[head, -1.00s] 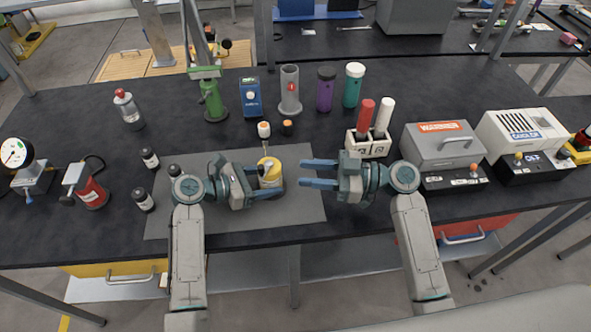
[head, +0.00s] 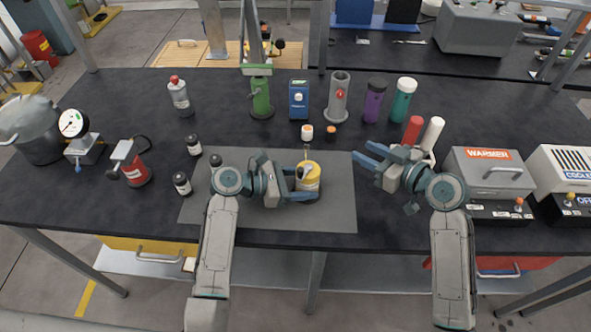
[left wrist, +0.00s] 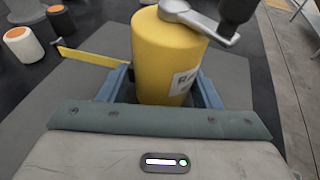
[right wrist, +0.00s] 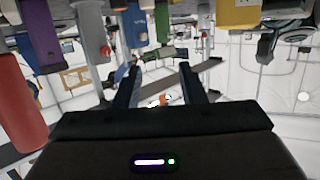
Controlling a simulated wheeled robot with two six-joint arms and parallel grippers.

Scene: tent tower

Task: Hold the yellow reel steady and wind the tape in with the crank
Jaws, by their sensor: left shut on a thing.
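The yellow reel (head: 309,181) stands upright on the grey mat (head: 330,215). My left gripper (head: 300,186) is shut around its body from the left; the left wrist view shows the reel (left wrist: 165,60) between both fingers. A silver crank arm (left wrist: 200,20) with a dark knob (left wrist: 238,10) sits on top of the reel. A yellow tape strip (left wrist: 88,57) sticks out from the reel's side. My right gripper (head: 369,156) is open and empty, right of the reel and apart from it. Its spread fingers (right wrist: 160,85) show nothing between them in the right wrist view.
A holder with red (head: 412,130) and white (head: 432,135) handles stands close behind my right gripper. An orange-topped white jar (head: 307,132) stands behind the reel. The warmer (head: 487,172) is at the right.

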